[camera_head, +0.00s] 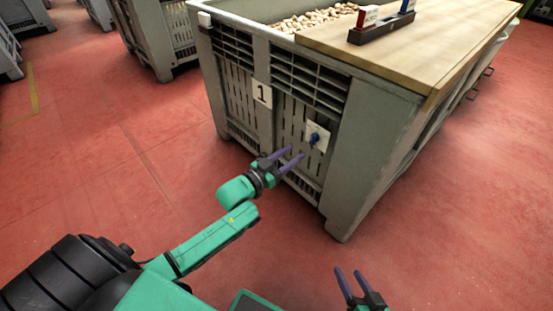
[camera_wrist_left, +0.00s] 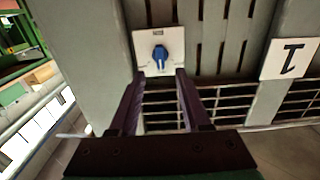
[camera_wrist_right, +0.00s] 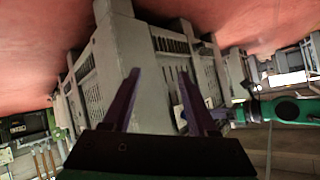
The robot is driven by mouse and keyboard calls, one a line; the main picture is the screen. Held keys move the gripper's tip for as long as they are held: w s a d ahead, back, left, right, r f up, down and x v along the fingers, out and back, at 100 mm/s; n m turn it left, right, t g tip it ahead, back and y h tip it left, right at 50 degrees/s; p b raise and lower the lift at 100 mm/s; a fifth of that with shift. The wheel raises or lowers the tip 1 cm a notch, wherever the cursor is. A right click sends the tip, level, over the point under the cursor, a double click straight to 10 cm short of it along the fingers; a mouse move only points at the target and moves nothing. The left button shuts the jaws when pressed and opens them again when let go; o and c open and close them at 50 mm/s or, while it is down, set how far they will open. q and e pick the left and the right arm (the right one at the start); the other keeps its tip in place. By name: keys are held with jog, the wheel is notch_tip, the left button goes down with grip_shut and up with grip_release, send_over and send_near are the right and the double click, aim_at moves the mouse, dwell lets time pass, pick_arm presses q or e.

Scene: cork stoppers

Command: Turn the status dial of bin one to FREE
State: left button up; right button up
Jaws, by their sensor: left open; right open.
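The status dial (camera_head: 314,138) is a blue knob on a white plate (camera_head: 318,132) on the front face of grey bin one (camera_head: 345,200), right of its "1" label (camera_head: 262,93). In the left wrist view the blue knob (camera_wrist_left: 160,54) and plate (camera_wrist_left: 180,40) show upside down, just past the fingertips. The plate's markings are too small to read. My left gripper (camera_head: 293,157) is open and empty, a little in front of the dial and apart from it. My right gripper (camera_head: 355,276) is open and empty, low and well away from the bin.
Cork stoppers (camera_head: 312,19) fill the bin's open part. A wooden board (camera_head: 420,45) covers the rest and carries a dark holder (camera_head: 382,28) with red and blue pieces. Other grey bins (camera_head: 155,35) stand behind at left. The red floor (camera_head: 80,150) around is clear.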

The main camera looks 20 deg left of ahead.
pick_arm(q)
jog(key=p+v, duration=0.1)
jog(key=v, duration=0.6)
jog(key=shift+s+p, duration=0.15)
jog(key=shift+p, duration=0.15)
pick_arm(e)
jog(key=d+g, duration=0.1)
jog(key=d+r+g+h, duration=0.1)
jog(key=d, duration=0.1)
jog(key=d+g+h, duration=0.1)
jog(key=shift+s+d+r+n, duration=0.15)
jog(key=shift+s+r+n, duration=0.1)
jog(key=shift+r+n, duration=0.05)
